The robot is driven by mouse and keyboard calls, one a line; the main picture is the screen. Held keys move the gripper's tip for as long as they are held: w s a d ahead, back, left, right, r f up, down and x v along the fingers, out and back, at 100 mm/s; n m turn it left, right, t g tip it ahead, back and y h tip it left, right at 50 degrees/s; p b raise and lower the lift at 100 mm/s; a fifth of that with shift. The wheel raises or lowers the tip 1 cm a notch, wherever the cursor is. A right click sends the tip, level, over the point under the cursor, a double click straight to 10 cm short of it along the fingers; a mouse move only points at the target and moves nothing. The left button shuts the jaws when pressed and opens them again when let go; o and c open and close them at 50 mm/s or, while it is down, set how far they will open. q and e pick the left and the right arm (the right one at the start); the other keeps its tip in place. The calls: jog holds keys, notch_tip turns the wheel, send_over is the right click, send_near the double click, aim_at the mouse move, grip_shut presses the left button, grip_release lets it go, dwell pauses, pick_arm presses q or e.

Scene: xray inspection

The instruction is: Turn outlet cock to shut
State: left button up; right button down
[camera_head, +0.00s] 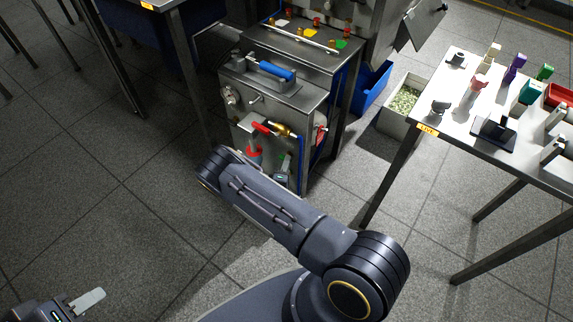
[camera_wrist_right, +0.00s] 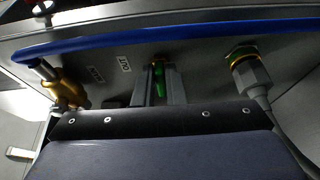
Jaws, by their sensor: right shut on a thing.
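The outlet cock's green handle (camera_wrist_right: 160,84) shows in the right wrist view, beside a small label reading OUT. My right gripper (camera_wrist_right: 163,86) is shut on this handle, with a grey finger on each side. My right forearm crosses in front of the cabinet's lower part and hides much of that area. My left gripper (camera_head: 88,301) is at the bottom left over the floor, away from the cabinet; its jaw opening is unclear.
A brass fitting (camera_wrist_right: 67,92) and a cable connector (camera_wrist_right: 248,72) flank the cock. A blue hose (camera_wrist_right: 160,38) runs above it. A red-handled valve (camera_head: 262,128) sits on the cabinet front. A white table (camera_head: 452,133) with several items stands right.

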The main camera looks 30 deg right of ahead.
dwell(0.3)
jog(key=c, duration=1.5)
grip_release()
jog(key=p+v, duration=0.2)
jog(key=v, duration=0.5)
jog(key=shift+s+a, duration=0.3)
jog(key=shift+s, duration=0.05)
